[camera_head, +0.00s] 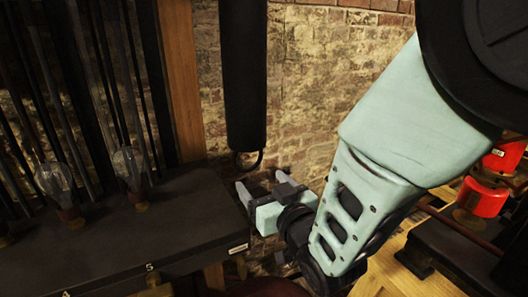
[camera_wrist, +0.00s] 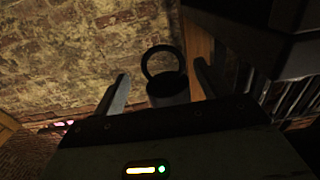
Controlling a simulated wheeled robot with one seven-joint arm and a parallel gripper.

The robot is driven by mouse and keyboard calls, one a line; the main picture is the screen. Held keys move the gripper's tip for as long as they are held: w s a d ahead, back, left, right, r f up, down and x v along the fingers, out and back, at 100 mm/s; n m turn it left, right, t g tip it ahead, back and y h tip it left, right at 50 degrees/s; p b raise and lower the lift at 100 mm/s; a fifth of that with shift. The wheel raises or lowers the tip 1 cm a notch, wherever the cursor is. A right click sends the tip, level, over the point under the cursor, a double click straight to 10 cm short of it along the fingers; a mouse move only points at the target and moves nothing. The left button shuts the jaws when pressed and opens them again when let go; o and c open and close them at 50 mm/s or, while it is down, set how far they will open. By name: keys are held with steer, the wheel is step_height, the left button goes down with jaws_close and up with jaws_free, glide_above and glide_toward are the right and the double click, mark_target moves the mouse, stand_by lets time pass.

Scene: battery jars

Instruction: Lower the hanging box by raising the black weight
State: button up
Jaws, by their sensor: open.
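The black weight (camera_head: 245,80) is a long dark cylinder hanging upright in front of the brick wall, with a ring (camera_head: 248,160) at its lower end. My gripper (camera_head: 262,187) is open, just below the ring and apart from it in the head view. In the wrist view, the ring (camera_wrist: 162,62) and the weight's dark end (camera_wrist: 168,90) appear between the two spread fingers of my gripper (camera_wrist: 160,85). I cannot tell whether a finger touches the ring. I cannot make out the hanging box in either view.
A dark bench (camera_head: 165,225) with glass bulbs (camera_head: 130,167) stands at the left, close to my gripper. A wooden post (camera_head: 180,80) rises behind it. Red parts (camera_head: 483,197) on a dark apparatus are at the right. The brick wall (camera_head: 330,90) is behind.

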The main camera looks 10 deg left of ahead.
mark_target(240, 18)
steer(key=p+x, duration=0.3)
steer(key=x, duration=0.7)
steer(key=shift+w+a, duration=0.1)
steer(key=c, duration=1.2)
step_height(240, 18, up, 31)
steer(key=p, duration=0.3)
steer(key=shift+r, duration=0.1)
steer(key=shift+c, duration=0.6)
steer(key=o, duration=1.3)
steer(key=shift+f, duration=0.2)
